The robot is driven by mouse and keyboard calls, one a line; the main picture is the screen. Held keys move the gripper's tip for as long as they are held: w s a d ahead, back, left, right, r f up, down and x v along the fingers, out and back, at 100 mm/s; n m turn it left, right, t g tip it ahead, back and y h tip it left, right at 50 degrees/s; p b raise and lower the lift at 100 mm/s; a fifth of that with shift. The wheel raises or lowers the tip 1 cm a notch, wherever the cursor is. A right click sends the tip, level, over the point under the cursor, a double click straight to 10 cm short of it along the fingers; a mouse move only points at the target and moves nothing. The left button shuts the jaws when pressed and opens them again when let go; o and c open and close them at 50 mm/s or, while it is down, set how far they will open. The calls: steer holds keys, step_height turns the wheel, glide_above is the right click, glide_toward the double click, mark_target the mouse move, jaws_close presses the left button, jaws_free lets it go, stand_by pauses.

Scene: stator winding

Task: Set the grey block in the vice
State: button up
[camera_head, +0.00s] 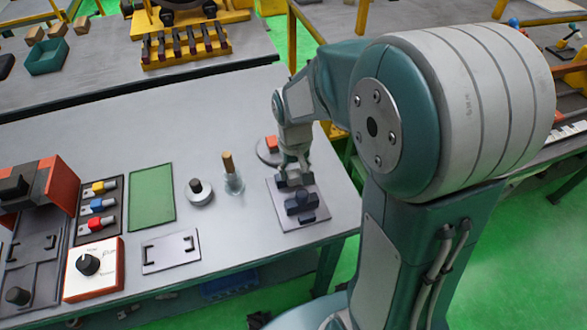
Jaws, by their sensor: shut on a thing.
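The vice (301,203) is a dark, blocky fixture on a flat grey base plate (308,223) near the right end of the grey table. My gripper (293,170) points down over the back part of the vice and is shut on the grey block. The block is small here and mostly hidden by the fingers and the dark vice parts. I cannot tell whether it touches the vice or sits between its jaws.
A round disc with a red top (271,146) stands just behind my gripper. Left of the vice are a glass jar with a brush (232,180), a round black-knobbed weight (199,192) and a green mat (152,196). A handled plate (171,251) lies at the front edge.

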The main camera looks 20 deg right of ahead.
mark_target(295, 190)
steer(key=shift+r, duration=0.1)
stand_by(0.3)
steer(key=shift+f, duration=2.35)
stand_by(0.7)
steer(key=o, duration=1.2)
steer(key=shift+o, duration=0.2)
steer(key=shift+r, duration=3.55)
